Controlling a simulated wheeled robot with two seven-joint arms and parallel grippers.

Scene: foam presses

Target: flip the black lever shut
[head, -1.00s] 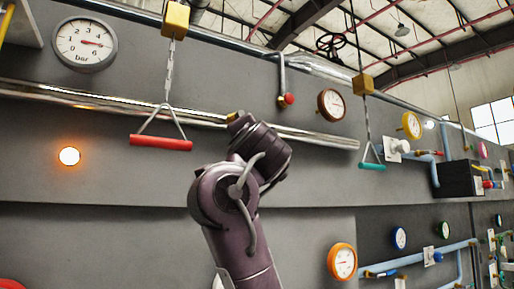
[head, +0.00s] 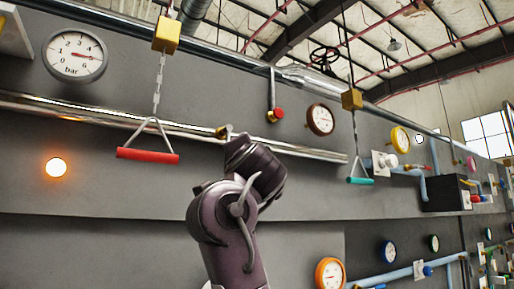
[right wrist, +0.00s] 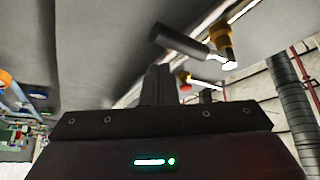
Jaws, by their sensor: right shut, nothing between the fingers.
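The black lever (right wrist: 181,41) shows in the right wrist view as a dark cylindrical grip on a bright metal stem, joined to a brass fitting (right wrist: 222,40) on the grey wall. In the head view, a small brass fitting (head: 221,131) shows just above my arm, and the lever's grip cannot be made out there. My right gripper (right wrist: 158,72) is shut and empty, its dark fingers just below and left of the lever in the right wrist view, apparently apart from it. My arm hides the gripper in the head view. My left gripper is out of view.
A red handle (head: 148,155) hangs by a chain at left, and a teal handle (head: 360,181) hangs at right. A red-knobbed lever (head: 275,115) sits above my arm. Gauges (head: 75,55) and a chrome pipe (head: 300,146) line the wall. An orange lamp (head: 56,168) glows at left.

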